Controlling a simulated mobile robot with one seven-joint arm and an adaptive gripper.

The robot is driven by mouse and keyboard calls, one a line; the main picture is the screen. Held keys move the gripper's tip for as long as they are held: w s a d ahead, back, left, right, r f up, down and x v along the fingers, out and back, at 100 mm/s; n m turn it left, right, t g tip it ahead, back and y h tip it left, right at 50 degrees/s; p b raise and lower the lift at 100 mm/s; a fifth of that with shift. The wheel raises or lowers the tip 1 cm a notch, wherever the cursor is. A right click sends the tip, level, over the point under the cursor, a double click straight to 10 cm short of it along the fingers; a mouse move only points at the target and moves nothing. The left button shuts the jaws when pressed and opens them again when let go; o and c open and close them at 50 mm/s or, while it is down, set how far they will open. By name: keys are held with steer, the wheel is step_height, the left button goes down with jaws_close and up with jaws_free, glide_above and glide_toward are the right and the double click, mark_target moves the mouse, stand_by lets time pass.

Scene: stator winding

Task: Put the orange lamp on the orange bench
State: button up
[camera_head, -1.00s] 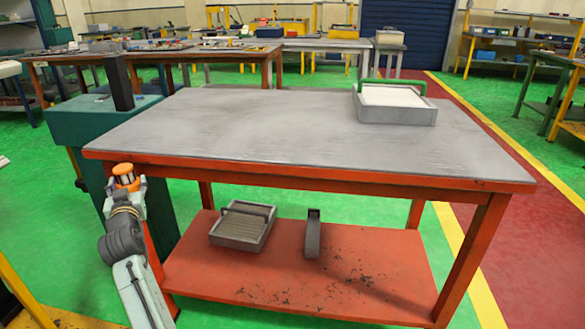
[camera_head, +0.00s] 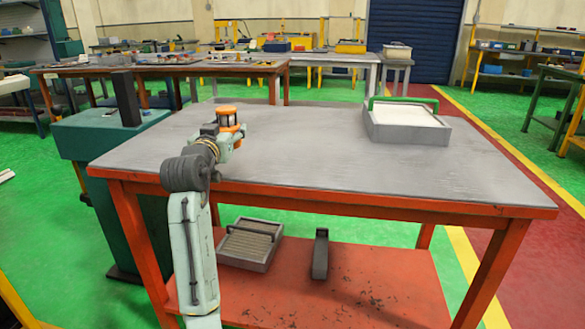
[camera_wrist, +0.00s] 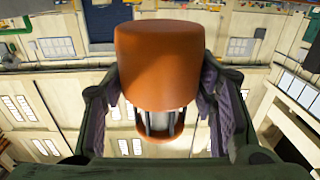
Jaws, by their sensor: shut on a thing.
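The orange lamp (camera_head: 228,118) has an orange cap and base with a caged light section between them. In the wrist view the lamp (camera_wrist: 160,65) fills the middle, between the two fingers. My gripper (camera_head: 229,128) is shut on it, with a finger on each side. In the head view the lamp is over the left part of the orange bench (camera_head: 330,170), which has a grey top and orange frame. I cannot tell whether the lamp's base touches the bench top.
A grey tray (camera_head: 408,132) with a green handle stands at the bench top's back right. The middle of the top is clear. A tray (camera_head: 250,245) and a narrow grey item (camera_head: 320,254) lie on the lower shelf. A teal stand (camera_head: 95,155) is at the left.

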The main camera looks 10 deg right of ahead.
steer(key=shift+m+h, duration=0.4)
steer(key=shift+h, duration=0.2)
steer(key=d, duration=0.4)
steer(key=shift+s+d+r, duration=0.25)
steer(key=shift+s+d, duration=0.05)
steer(key=shift+s, duration=0.05)
steer(key=s+d, duration=0.3)
steer(key=s+d+f+p, duration=0.1)
steer(key=s+d, duration=0.2)
steer(key=d, duration=0.1)
steer(key=s+d+p, duration=0.1)
steer(key=s+d, duration=0.2)
steer(key=d, duration=0.1)
steer(key=shift+s+f, duration=0.15)
steer(key=shift+s, duration=0.15)
steer(key=shift+s+d+f, duration=0.1)
steer(key=shift+s+f, duration=0.05)
steer(key=shift+f+p, duration=0.35)
steer(key=shift+f, duration=1.3)
steer(key=shift+f, duration=0.2)
steer(key=o, duration=1.3)
steer(key=shift+r, duration=0.1)
